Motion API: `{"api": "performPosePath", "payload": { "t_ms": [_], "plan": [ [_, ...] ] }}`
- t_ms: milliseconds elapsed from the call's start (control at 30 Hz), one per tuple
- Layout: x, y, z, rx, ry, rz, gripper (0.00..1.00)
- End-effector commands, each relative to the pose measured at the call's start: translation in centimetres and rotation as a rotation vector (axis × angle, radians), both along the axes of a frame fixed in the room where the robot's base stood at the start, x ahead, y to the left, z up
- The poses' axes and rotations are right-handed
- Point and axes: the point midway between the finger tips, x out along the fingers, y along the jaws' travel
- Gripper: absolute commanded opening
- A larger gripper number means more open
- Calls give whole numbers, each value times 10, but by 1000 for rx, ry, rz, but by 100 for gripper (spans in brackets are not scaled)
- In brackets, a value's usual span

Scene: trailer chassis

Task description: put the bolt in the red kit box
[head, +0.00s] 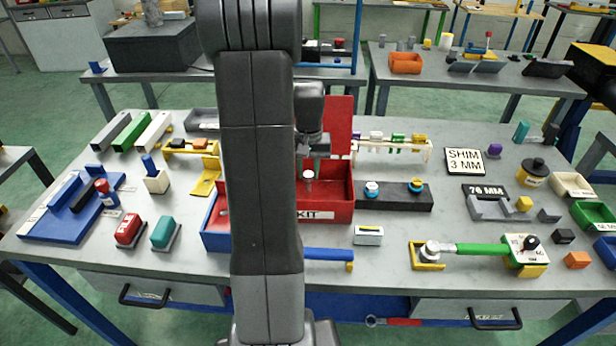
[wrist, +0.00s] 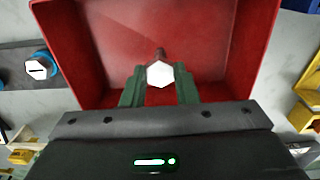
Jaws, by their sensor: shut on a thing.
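The bolt (wrist: 160,74) has a white hex head and a dark reddish shank. My gripper (wrist: 159,88) is shut on it, with the green fingers on either side just under the head. The red kit box (head: 333,213) stands open in the middle of the table, its red lid (head: 341,122) raised at the back. The bolt head (head: 309,174) shows over the box opening in the head view. In the wrist view the box (wrist: 95,50) surrounds the bolt and its visible floor looks empty. I cannot tell whether the bolt touches the floor.
A black block (head: 398,203) with two bolt-like pieces, one blue and white, stands right of the box. A blue-walled compartment (head: 214,241) adjoins its left side, and a blue-handled tool (head: 328,254) lies in front. My arm hides part of the box.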

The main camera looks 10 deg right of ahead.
Motion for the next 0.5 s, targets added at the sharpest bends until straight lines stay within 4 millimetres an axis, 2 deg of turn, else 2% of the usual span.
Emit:
{"api": "performPosePath", "payload": {
  "t_ms": [100,200,500],
  "plan": [
    [0,0,-18,1,4,0,4],
    [0,0,-27,0,2,0,4],
    [0,0,-30,0,0,0,4]
  ]
}}
